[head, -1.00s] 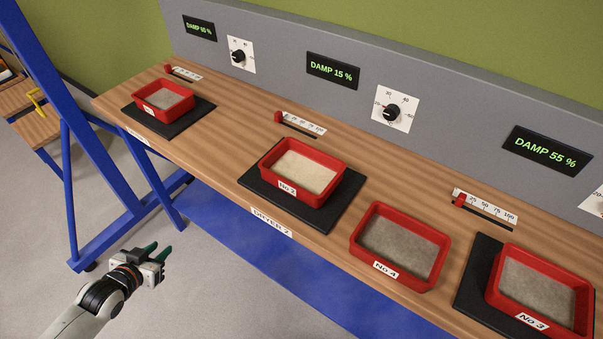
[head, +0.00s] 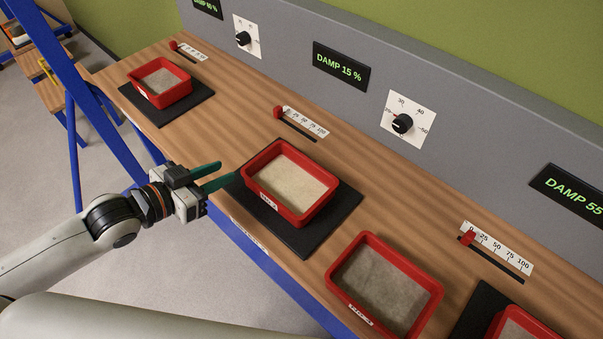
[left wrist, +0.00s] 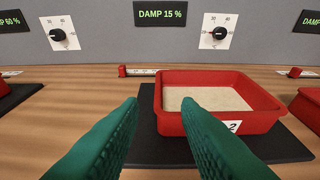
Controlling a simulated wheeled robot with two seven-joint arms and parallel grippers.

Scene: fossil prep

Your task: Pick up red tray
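Several red trays filled with sandy material stand along the wooden bench. The middle red tray (head: 290,183), labelled No 2, sits on a black pad (head: 327,222); it also shows in the left wrist view (left wrist: 218,80), right of centre. Another red tray (head: 160,82) sits on a pad at the far left. A third red tray (head: 385,285) stands directly on the wood, and a fourth (head: 517,322) is cut off at lower right. My left gripper (head: 215,177) is open and empty, its green fingers just left of the middle tray, apart from it. My right gripper is not in view.
Behind the trays a grey panel (head: 290,50) carries damp displays (head: 341,65) and knobs (head: 402,123). Red sliders (head: 278,112) with scales lie on the bench behind the pads. A blue frame post (head: 60,70) stands at left. Bare wood separates the two left pads.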

